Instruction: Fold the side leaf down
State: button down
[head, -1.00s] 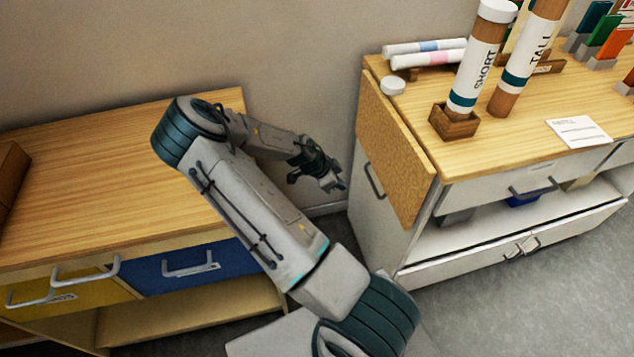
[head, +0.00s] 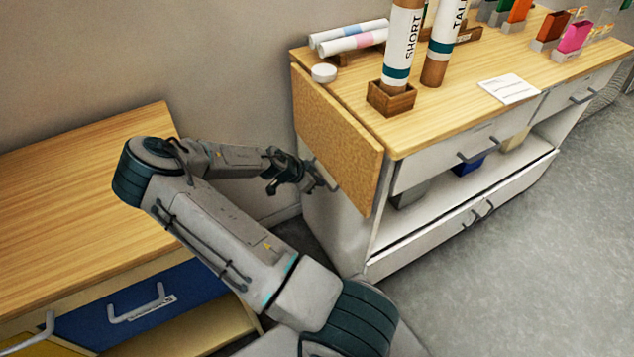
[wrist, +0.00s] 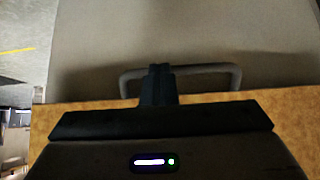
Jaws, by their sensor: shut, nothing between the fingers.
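The side leaf (head: 335,135) is a speckled tan panel at the left end of the right-hand cabinet. It hangs down steeply from the top's edge; whether it lies flat on the side wall I cannot tell. In the wrist view the leaf (wrist: 292,104) is a tan band behind my gripper's body. My gripper (head: 316,184) is shut and empty, beside the leaf's lower left part. In the wrist view its dark fingers (wrist: 160,84) overlap a grey bar handle (wrist: 208,68) on the pale side wall. Contact with the handle or leaf is unclear.
The cabinet top (head: 450,110) holds a SHORT tube (head: 401,45) in a wooden holder (head: 391,98), a TALL tube (head: 440,55), rolled sheets (head: 350,40) and a white card (head: 510,88). A left table (head: 70,200) stands close to my arm. Grey floor lies open at right.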

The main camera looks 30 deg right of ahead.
jog(key=shift+s+d, duration=0.1)
jog(key=shift+d, duration=0.25)
jog(key=shift+r, duration=0.1)
jog(key=s+a+p+v, duration=0.1)
jog(key=v, duration=1.3)
jog(key=s+a+r+n+y+p, duration=0.4)
jog(key=s+a+r+n+y, duration=0.35)
jog(key=a+r, duration=0.2)
jog(key=s+a+r+n+t+p, duration=0.1)
jog(key=s+a+r+n+p, duration=0.1)
jog(key=s+r+n, duration=0.3)
jog(key=s+a+r+n+t+p, duration=0.1)
jog(key=s+r+n, duration=0.5)
jog(key=r, duration=0.8)
jog(key=shift+s+a+r+t+y+p, duration=0.2)
jog(key=shift+s+a+t+y+p, duration=0.25)
jog(key=shift+s+a+t, duration=0.45)
